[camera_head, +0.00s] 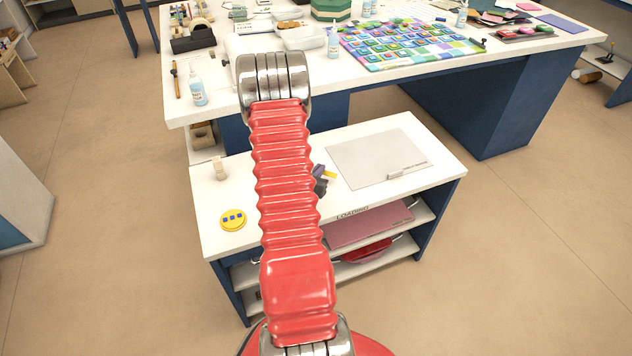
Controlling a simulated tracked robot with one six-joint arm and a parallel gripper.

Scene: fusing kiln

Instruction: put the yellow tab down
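My gripper (321,179) shows as a small dark shape just right of my red arm, over the low white bench. A small yellow tab (329,175) sticks out at its tip, and the gripper appears shut on it. My arm hides most of the gripper. I cannot tell how high the tab is above the bench top.
The low bench (245,185) holds a pale grey board (370,155) to the right, with a small light block (395,175) at its front edge. A yellow disc with blue squares (232,220) and a beige block (219,168) lie left. A cluttered table (400,85) stands behind.

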